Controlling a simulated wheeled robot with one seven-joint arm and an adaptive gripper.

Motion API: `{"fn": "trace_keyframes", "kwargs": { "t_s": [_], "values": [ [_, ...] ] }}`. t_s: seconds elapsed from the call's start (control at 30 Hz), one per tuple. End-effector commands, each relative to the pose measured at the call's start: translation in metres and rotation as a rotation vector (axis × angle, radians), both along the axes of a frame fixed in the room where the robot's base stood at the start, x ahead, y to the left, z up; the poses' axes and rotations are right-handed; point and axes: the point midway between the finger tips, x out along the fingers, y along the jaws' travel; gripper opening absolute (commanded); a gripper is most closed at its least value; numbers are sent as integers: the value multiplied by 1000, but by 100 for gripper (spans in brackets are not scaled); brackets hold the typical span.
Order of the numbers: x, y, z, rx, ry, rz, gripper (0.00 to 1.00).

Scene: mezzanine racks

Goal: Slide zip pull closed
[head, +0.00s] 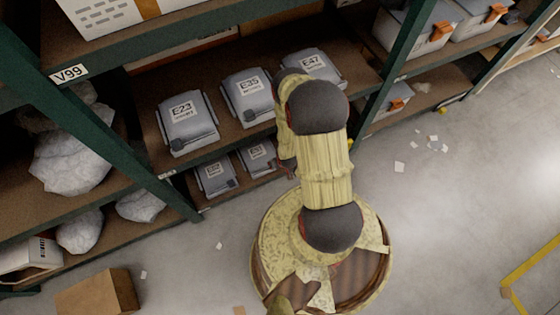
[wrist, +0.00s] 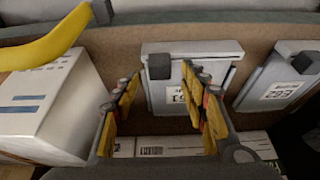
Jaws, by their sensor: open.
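My gripper is open, with a yellow-and-dark finger on each side of the view. Nothing shows held between the fingers. The right finger overlaps part of the case and its label. A second grey case (wrist: 262,82) with a dark tab (wrist: 302,62) stands to the right. No zip track can be made out. In the head view my arm hides most of the gripper.
In the wrist view, a white box (wrist: 65,105) stands left, under a yellow curved object (wrist: 45,45). In the head view, grey cases E23 (head: 187,125), E35 (head: 247,98) and E47 (head: 312,68) lie on the shelf above smaller cases (head: 215,177). A green rack post (head: 150,175) stands left.

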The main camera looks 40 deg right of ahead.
Motion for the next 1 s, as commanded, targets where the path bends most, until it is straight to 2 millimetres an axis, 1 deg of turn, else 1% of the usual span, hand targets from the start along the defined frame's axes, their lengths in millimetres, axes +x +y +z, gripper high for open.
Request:
{"fn": "trace_keyframes", "kwargs": {
  "t_s": [0.03,0.3,0.53,0.7,1.0],
  "values": [
    [-2,0,9,-1,-2,-1,44],
    [-17,4,46,-1,-1,0,44],
    [-28,8,72,-1,-1,0,44],
    [-32,9,81,0,0,0,44],
    [-33,9,83,0,1,0,44]
  ]
}}
